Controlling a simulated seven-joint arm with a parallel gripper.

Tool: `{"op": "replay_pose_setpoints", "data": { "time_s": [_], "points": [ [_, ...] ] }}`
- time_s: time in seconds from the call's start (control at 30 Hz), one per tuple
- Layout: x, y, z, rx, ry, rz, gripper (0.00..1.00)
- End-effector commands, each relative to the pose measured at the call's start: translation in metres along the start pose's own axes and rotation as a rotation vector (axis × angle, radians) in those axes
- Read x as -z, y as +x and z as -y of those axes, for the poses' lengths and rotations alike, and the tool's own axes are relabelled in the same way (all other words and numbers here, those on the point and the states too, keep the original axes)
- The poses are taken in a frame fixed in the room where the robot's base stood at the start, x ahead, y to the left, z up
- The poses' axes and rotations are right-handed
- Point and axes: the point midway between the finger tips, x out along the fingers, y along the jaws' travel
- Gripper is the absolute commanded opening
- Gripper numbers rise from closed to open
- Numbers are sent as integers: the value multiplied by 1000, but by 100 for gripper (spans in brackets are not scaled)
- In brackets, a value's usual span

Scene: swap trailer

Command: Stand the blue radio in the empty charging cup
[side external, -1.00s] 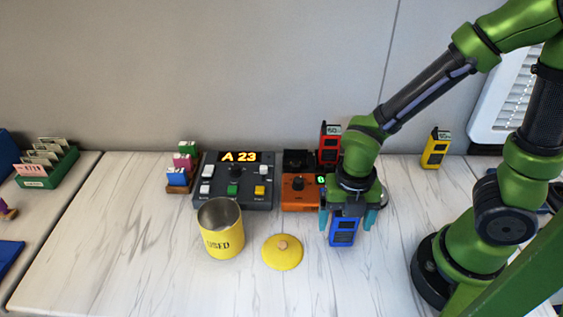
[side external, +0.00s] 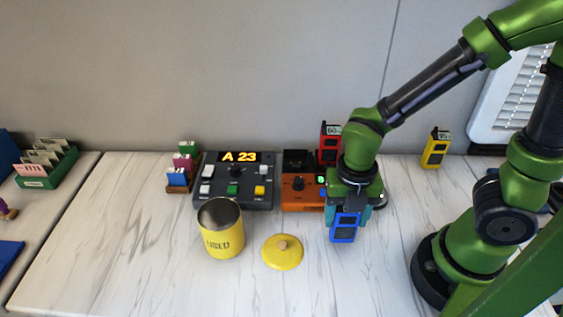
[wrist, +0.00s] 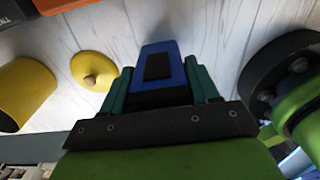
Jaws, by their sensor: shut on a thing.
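The blue radio (side external: 344,229) is between the fingers of my gripper (side external: 347,215), near the front middle of the table. My gripper is shut on it, with the fingers touching its sides. In the wrist view the radio (wrist: 160,72) points away from my gripper (wrist: 162,85). I cannot tell whether its base touches the table. An orange charger unit (side external: 299,193) stands behind and to the left, with a black cup (side external: 297,159) at its back that looks empty. A red radio (side external: 329,144) stands at the right of that cup.
A yellow can (side external: 222,235) stands open, its yellow lid (side external: 283,253) beside it. A dark console (side external: 234,187) and a small card rack (side external: 180,178) are behind. A yellow radio (side external: 435,149) stands at the back right.

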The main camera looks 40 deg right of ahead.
Motion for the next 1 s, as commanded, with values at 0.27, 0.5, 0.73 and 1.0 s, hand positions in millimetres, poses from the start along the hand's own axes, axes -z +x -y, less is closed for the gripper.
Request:
{"op": "replay_pose_setpoints", "data": {
  "time_s": [0.27,0.5,0.73,1.0],
  "points": [
    [-1,-56,-2,-10,2,4,20],
    [-7,-77,3,-1,31,0,20],
    [-55,-73,-22,2,328,-1,20],
    [-121,-68,-51,0,1043,0,20]
  ]
}}
